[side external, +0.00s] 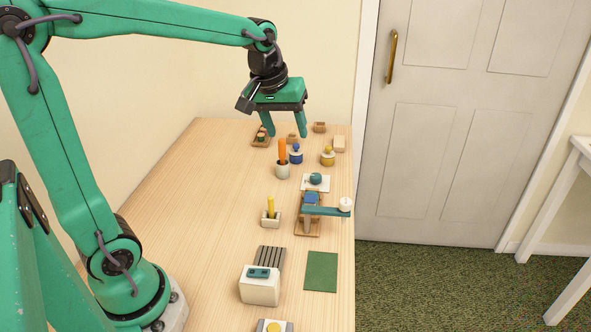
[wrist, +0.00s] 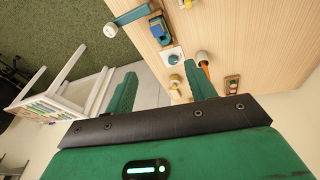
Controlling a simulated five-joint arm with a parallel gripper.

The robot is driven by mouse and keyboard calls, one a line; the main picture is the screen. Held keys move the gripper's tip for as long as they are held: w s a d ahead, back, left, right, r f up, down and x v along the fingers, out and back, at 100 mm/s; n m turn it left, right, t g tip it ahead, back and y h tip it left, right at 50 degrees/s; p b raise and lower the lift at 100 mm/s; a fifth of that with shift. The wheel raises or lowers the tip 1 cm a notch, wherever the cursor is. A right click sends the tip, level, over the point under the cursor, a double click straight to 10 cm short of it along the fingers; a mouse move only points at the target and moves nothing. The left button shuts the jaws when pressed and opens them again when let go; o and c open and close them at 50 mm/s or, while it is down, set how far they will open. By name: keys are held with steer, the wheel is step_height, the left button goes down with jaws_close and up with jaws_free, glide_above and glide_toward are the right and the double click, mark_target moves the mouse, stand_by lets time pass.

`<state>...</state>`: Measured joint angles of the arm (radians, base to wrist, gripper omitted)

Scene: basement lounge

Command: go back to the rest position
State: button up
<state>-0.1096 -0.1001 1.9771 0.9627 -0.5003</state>
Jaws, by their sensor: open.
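My gripper (side external: 286,129) is green with two fingers pointing down. It is open and empty, held above the far part of the wooden table (side external: 190,190). In the side external view its fingertips appear just above an orange stick standing in a pale cup (side external: 283,171), but the height gap is hard to judge. In the wrist view the two green fingers (wrist: 160,92) stand apart with nothing between them but the floor, the table edge and a small yellow-topped item beyond.
Blue (side external: 296,155) and yellow (side external: 328,157) stoppered items stand near the fingers. A teal-armed wooden device (side external: 327,211), a white block-shaped device (side external: 260,286) and a green mat (side external: 321,271) lie closer. The table's left side is clear. A white door (side external: 458,130) stands right.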

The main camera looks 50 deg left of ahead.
steer(key=s+d+m+t, duration=0.1)
steer(key=s+d+m, duration=0.1)
steer(key=s, duration=0.6)
steer(key=s+d+f+m+t, duration=0.1)
steer(key=s+d+m, duration=0.1)
steer(key=s+m, duration=0.3)
steer(key=shift+s+f, duration=0.3)
steer(key=shift+s, duration=1.25)
steer(key=shift+d, duration=0.1)
